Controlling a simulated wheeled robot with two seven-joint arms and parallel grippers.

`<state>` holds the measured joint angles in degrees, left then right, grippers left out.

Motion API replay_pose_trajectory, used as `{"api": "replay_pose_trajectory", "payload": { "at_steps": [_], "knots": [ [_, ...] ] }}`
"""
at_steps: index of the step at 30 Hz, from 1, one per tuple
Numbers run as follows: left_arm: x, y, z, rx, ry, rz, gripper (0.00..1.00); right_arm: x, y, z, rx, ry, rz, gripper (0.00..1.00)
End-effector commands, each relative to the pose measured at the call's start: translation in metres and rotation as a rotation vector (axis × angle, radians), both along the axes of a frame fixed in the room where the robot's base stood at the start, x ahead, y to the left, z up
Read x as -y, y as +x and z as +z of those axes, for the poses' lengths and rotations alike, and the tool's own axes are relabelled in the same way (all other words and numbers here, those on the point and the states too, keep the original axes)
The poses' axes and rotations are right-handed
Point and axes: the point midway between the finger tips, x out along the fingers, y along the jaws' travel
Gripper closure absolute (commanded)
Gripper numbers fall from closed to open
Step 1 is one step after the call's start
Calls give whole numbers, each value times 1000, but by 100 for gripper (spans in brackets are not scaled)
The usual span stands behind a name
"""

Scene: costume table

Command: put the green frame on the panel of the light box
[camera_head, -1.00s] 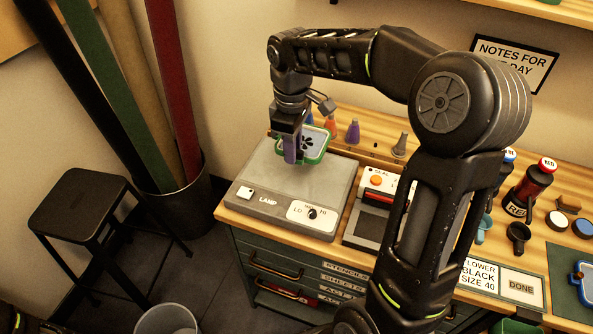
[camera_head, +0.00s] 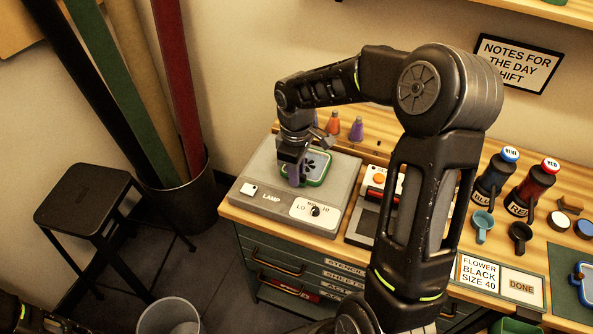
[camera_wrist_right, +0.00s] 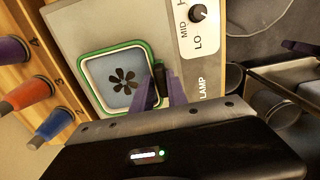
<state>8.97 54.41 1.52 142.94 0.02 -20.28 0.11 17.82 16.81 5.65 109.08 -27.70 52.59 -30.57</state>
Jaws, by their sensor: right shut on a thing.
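The green frame (camera_head: 325,171) has rounded corners, a pale sheet and a black flower cutout. It lies level at or just above the grey top of the light box (camera_head: 252,187); I cannot tell if it touches. My right gripper (camera_head: 294,176) is shut on the near left edge of the green frame, its purple fingers pointing down. In the right wrist view the green frame (camera_wrist_right: 84,83) shows over the pale panel of the light box (camera_wrist_right: 143,22), with the fingers (camera_wrist_right: 164,85) on one side. My left gripper is not in view.
A lamp dial (camera_head: 315,211) sits on the box's front. Orange and purple cones (camera_head: 356,129) stand behind it. A press with an orange button (camera_head: 379,178) is close on its right. Bottles (camera_head: 492,176), cups and a flower card (camera_head: 480,272) lie further right. A stool (camera_head: 85,207) stands left.

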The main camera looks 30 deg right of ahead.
Motion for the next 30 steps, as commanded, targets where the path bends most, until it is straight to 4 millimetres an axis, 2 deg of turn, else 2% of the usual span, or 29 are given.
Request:
{"api": "replay_pose_trajectory", "payload": {
  "at_steps": [9,10,18,25,30],
  "knots": [
    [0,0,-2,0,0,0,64,0,0,-3,2,-1,0,100],
    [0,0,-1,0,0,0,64,0,0,-2,2,-1,0,80],
    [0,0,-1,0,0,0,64,0,0,-1,2,-1,0,60],
    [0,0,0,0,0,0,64,0,0,-1,2,-1,0,60],
    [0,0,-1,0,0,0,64,0,1,8,4,-2,0,60]
  ]
}}
